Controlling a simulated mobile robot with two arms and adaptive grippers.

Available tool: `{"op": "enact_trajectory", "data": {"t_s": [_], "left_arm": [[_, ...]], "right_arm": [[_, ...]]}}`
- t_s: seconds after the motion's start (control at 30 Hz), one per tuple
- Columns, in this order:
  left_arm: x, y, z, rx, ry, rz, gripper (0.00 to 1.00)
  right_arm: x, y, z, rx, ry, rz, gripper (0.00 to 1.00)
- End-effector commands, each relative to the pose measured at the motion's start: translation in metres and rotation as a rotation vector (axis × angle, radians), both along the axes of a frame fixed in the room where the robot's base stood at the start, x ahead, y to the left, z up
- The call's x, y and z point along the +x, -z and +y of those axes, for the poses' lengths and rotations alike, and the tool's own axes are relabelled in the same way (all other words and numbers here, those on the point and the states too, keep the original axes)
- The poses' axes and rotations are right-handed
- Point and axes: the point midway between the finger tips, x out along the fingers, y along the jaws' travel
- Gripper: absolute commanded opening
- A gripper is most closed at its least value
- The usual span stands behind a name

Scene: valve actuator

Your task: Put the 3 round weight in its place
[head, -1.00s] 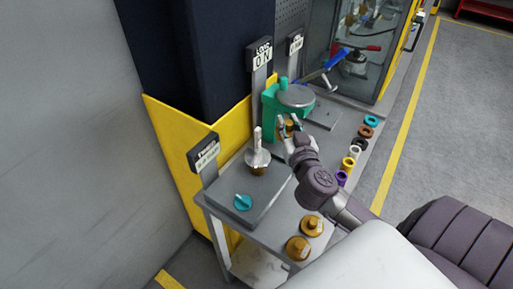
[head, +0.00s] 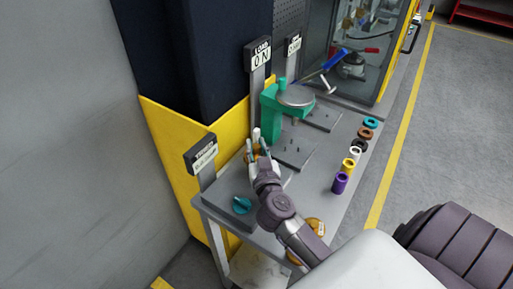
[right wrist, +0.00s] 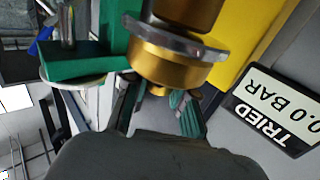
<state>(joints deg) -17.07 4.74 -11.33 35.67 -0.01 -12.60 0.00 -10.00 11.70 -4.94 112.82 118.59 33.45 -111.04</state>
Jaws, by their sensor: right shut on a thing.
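My right gripper (head: 256,150) is shut on a round gold weight (right wrist: 165,65), at the upright pale post (head: 256,134) on the left part of the bench. In the right wrist view, the fingers are at the weight's near side, and a silver flange (right wrist: 178,38) lies against it. The gripper hides most of the weight in the head view; I cannot tell whether it is fully seated around the post. Other gold weights lie at the bench's front, one (head: 318,225) partly hidden by my arm. My left gripper is not in view.
A teal stand with a grey disc (head: 296,96) is behind the gripper. A teal knob (head: 241,205) is at the front left. A sign (head: 203,155) stands close by on the left. Coloured rings, including a purple one (head: 340,183), line the right edge.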

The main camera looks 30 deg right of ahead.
Motion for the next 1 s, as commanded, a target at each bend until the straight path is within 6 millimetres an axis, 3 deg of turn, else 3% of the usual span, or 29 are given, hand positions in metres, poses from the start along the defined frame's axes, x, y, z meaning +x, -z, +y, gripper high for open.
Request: {"op": "enact_trajectory", "data": {"t_s": [0.17,0.2,0.33,0.7,1.0], "left_arm": [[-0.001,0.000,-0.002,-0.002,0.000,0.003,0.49],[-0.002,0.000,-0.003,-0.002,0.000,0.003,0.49],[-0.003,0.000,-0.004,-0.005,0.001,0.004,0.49],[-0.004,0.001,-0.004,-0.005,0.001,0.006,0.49],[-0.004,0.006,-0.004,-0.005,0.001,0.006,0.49]], "right_arm": [[0.000,0.002,0.000,-0.001,0.000,-0.001,0.00],[0.000,0.003,0.000,0.000,0.000,0.001,0.29],[0.000,0.003,0.000,0.000,0.000,0.001,0.49],[-0.002,0.000,0.000,0.000,0.000,0.000,0.49],[-0.054,0.002,0.022,0.001,-0.001,0.004,0.49]]}}
